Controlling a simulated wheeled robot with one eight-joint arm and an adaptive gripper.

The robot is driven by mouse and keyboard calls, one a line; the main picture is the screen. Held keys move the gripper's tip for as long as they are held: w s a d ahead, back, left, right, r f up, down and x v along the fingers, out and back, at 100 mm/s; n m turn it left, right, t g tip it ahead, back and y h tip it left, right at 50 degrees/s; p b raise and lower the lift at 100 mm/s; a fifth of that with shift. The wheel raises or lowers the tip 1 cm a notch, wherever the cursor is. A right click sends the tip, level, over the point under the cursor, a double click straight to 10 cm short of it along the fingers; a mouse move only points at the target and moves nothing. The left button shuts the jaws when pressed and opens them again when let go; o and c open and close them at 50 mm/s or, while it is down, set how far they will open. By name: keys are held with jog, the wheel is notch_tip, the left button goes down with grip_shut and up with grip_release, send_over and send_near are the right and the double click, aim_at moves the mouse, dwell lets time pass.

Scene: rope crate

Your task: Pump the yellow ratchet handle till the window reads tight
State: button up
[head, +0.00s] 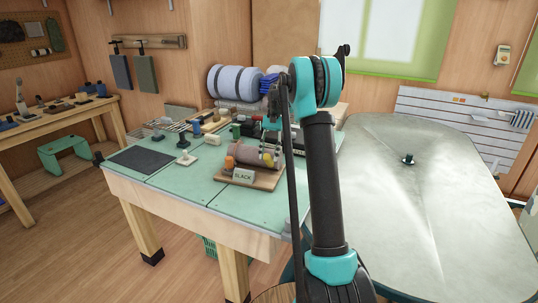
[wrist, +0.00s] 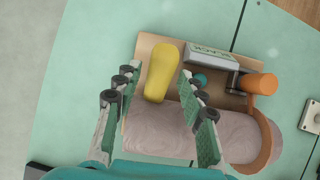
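The yellow ratchet handle (wrist: 162,72) lies on a wooden board (wrist: 146,48) beside a rolled grey-pink bundle (wrist: 165,130). The window (wrist: 210,52) appears upside down in the wrist view. In the head view the window (head: 243,175) reads SLACK. My gripper (wrist: 156,80) is open, with one finger on each side of the handle. I see gaps between the fingers and the handle; I cannot tell the height difference. In the head view a bit of yellow (head: 268,158) shows by the bundle (head: 252,151), and my arm hides part of that area.
An orange knob (wrist: 258,84) and a strap sit right of the window in the wrist view. The green bench (head: 190,188) holds several small parts and a dark mat (head: 145,158). Blue-grey rolls (head: 237,82) stand behind. A large grey-green surface (head: 420,210) is at right.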

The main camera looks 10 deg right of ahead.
jog(key=shift+o, duration=0.2)
jog(key=shift+r, duration=0.1)
jog(key=v, duration=1.2)
dwell(0.3)
